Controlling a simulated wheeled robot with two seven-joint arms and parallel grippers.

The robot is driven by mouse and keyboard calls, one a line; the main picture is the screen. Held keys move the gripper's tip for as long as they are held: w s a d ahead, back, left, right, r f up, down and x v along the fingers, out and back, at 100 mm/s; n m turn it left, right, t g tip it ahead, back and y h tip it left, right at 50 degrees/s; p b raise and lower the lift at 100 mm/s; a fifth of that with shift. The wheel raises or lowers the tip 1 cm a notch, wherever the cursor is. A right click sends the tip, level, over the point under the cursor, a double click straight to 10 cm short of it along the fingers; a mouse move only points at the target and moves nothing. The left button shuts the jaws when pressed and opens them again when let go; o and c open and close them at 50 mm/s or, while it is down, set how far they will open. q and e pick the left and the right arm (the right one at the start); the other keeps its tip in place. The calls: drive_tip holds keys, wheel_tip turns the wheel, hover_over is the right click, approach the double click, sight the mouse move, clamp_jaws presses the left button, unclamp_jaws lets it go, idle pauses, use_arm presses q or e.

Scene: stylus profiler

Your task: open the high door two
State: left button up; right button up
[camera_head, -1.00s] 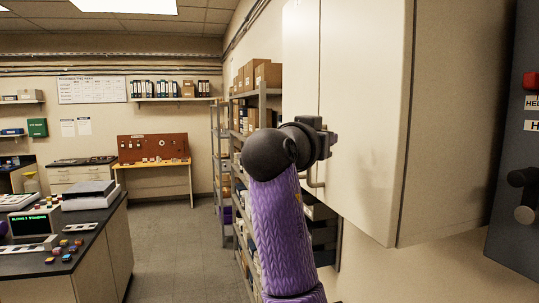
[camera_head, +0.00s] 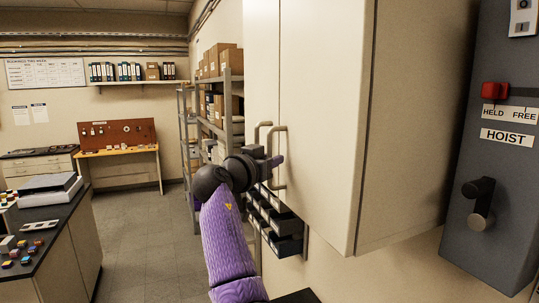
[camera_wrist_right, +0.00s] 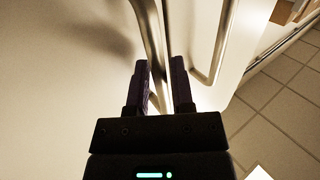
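A tall pale wall cabinet with two doors stands right of centre in the head view. The near door (camera_head: 322,110) and the far door (camera_head: 261,70) both look shut, each with a metal bar handle. My right gripper (camera_head: 274,162) is beside the near door's handle (camera_head: 283,140). In the right wrist view its two dark fingers (camera_wrist_right: 160,88) are apart, with a handle bar (camera_wrist_right: 150,35) running down between them. I cannot tell whether they touch it. The other handle (camera_wrist_right: 222,45) is to the right there. My left gripper is not in view.
A grey hoist panel (camera_head: 500,150) with a red switch and black knob is on the wall at right. Metal shelves with boxes (camera_head: 215,110) stand beyond the cabinet. A dark-topped lab bench (camera_head: 60,215) is at left. The floor (camera_head: 140,240) between is clear.

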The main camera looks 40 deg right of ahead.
clamp_jaws()
idle(1.4)
